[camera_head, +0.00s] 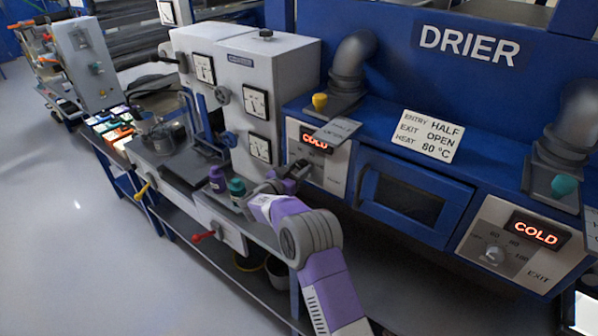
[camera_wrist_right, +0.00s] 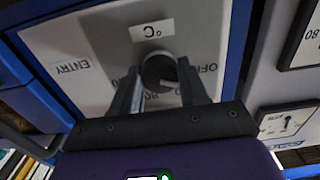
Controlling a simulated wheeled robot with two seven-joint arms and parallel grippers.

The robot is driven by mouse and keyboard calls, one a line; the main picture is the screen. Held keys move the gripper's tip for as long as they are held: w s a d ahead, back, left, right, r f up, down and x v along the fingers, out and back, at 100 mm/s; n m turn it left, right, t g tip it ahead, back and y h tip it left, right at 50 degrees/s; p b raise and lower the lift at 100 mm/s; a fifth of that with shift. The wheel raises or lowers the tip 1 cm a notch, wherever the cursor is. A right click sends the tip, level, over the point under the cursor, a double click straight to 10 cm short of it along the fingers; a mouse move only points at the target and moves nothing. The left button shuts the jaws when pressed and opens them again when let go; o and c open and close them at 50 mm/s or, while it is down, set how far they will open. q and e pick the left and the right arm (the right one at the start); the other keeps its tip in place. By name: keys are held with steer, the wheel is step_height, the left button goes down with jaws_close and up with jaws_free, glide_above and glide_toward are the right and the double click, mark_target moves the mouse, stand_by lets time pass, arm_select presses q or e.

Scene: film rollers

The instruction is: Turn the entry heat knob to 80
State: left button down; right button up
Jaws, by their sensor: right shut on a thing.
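The entry heat knob (camera_wrist_right: 158,72) is a dark round knob on the pale entry panel (camera_wrist_right: 95,45), seen upside down in the right wrist view. My right gripper (camera_wrist_right: 158,85) is shut on it, with one finger on each side. In the head view my right gripper (camera_head: 301,166) reaches the entry panel (camera_head: 334,172) and hides the knob. The display (camera_head: 314,141) above it reads COLD. The knob's exact setting cannot be read, as the fingers cover part of the scale. My left gripper is not in view.
A sign (camera_head: 430,137) on the blue drier reads entry half, exit open, heat 80 °C. The exit panel at right has its own knob (camera_head: 493,254) and a COLD display (camera_head: 535,233). A yellow handle (camera_head: 320,101) stands above the entry panel.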

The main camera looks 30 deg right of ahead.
steer(key=m+b, duration=0.3)
steer(key=m, duration=0.1)
steer(key=shift+f+m, duration=0.15)
steer(key=shift+m, duration=0.15)
steer(key=m+b, duration=0.3)
steer(key=m, duration=0.1)
steer(key=shift+m, duration=0.3)
steer(key=m+b, duration=0.4)
steer(key=shift+m+b, duration=1.65)
steer(key=shift+m, duration=0.55)
steer(key=shift+r, duration=0.2)
steer(key=o, duration=1.1)
steer(key=shift+c, duration=0.2)
